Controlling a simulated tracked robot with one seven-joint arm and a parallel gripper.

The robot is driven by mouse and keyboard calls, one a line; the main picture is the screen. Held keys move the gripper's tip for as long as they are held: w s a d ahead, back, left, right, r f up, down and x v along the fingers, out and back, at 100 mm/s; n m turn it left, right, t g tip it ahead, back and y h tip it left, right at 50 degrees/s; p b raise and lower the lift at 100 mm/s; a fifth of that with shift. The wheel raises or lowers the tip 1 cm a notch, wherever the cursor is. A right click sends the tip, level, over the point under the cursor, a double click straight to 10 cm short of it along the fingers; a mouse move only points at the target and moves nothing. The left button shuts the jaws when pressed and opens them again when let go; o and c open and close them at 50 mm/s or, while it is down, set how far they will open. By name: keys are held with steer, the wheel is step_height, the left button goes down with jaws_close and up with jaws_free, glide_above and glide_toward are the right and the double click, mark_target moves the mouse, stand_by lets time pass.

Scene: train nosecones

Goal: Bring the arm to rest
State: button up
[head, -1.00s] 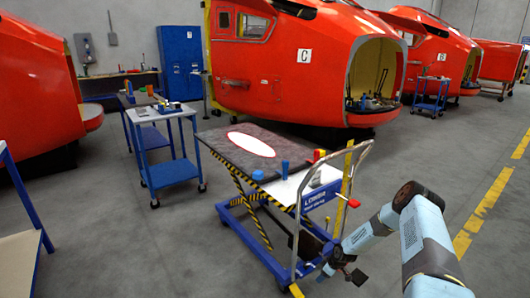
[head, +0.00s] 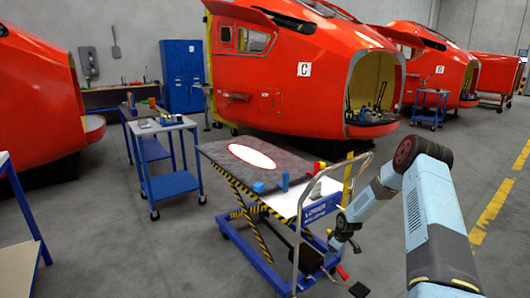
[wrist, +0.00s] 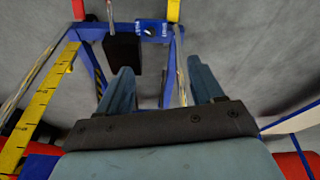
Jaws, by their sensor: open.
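My gripper (head: 331,257) hangs low at the handle end of the blue lift cart (head: 316,213) in the head view, with my arm bent high above it. The gripper is small and partly unclear there. In the wrist view its two blue-grey fingers (wrist: 163,88) are spread apart, with nothing between them. Beyond them are the cart's blue frame and a black box (wrist: 122,52). Whether the fingers touch the cart cannot be told.
The cart's push handle (head: 298,245) stands close to my gripper. A yellow ruler-like strip (wrist: 35,115) runs along the wrist view's left side. A blue trolley (head: 172,185) stands left of the lift cart. Red nosecones (head: 290,75) stand behind. Open floor (head: 490,180) lies to the right.

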steer(key=s+r+m+h, duration=0.1)
steer(key=s+r, duration=0.1)
steer(key=r, duration=1)
steer(key=s+r+m+h, duration=0.1)
steer(key=s+r, duration=0.1)
steer(key=r, duration=1.1)
steer(key=s+a+r+m+t+h, duration=0.1)
steer(key=s+r, duration=0.4)
steer(key=r, duration=0.4)
steer(key=s+a+r+m, duration=0.1)
steer(key=s+r, duration=0.3)
steer(key=r, duration=0.4)
steer(key=s+a+r+m+t, duration=0.1)
steer(key=s+r, duration=0.4)
steer(key=s, duration=0.3)
steer(key=s+a+r+m, duration=0.2)
steer(key=s+r, duration=0.3)
steer(key=s, duration=0.4)
steer(key=s+a+r+m+t, duration=0.1)
steer(key=s+r, duration=0.4)
steer(key=s, duration=0.3)
steer(key=s+a+m+y, duration=0.1)
steer(key=s, duration=0.9)
steer(key=shift+s+m, duration=0.35)
steer(key=shift+m, duration=0.05)
